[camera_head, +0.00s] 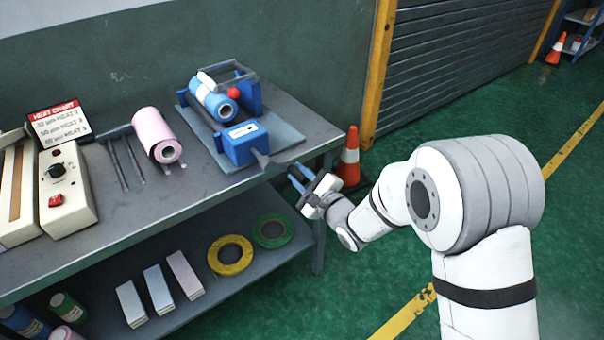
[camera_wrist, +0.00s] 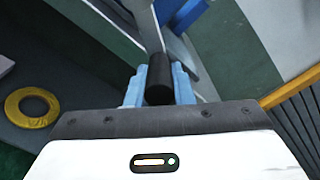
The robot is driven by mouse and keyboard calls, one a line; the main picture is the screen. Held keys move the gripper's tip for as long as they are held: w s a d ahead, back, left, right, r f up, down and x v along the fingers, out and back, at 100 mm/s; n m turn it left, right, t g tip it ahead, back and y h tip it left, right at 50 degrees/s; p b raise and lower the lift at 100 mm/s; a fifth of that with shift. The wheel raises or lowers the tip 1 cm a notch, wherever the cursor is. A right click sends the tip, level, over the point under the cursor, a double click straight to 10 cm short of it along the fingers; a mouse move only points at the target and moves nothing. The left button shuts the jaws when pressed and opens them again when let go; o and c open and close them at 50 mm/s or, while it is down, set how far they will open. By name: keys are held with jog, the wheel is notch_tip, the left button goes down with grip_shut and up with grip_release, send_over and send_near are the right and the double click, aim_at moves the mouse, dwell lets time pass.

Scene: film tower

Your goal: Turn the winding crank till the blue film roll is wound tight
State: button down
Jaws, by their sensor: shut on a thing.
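The blue film roll (camera_head: 208,99) lies on the winder at the back right of the table, with a white strip over its far end. In front of it is the winder's blue gearbox (camera_head: 240,143), with the grey crank (camera_head: 262,158) coming out toward the table's front edge. My gripper (camera_head: 297,181) is just past that edge. In the wrist view, its light blue fingers (camera_wrist: 158,88) are shut on the black crank handle (camera_wrist: 159,75), one on each side. The grey crank arm (camera_wrist: 147,25) runs up from it. The handle is mostly hidden in the head view.
A pink roll (camera_head: 158,133) on a stand and a heat sealer box (camera_head: 66,185) are farther left on the table (camera_head: 200,200). The lower shelf holds a yellow tape ring (camera_head: 229,240) and boxes. An orange cone (camera_head: 349,160) stands close behind my gripper.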

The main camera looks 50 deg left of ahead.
jog(key=shift+s+a+r, duration=0.25)
jog(key=shift+a+r, duration=0.05)
jog(key=shift+r, duration=0.05)
jog(key=c, duration=1.5)
grip_release()
jog(key=shift+s, duration=0.15)
jog(key=shift+o, duration=1.2)
jog(key=shift+w+f, duration=0.1)
jog(key=shift+w, duration=0.1)
jog(key=shift+d, duration=0.1)
jog(key=d, duration=0.7)
jog(key=shift+s+d, duration=0.35)
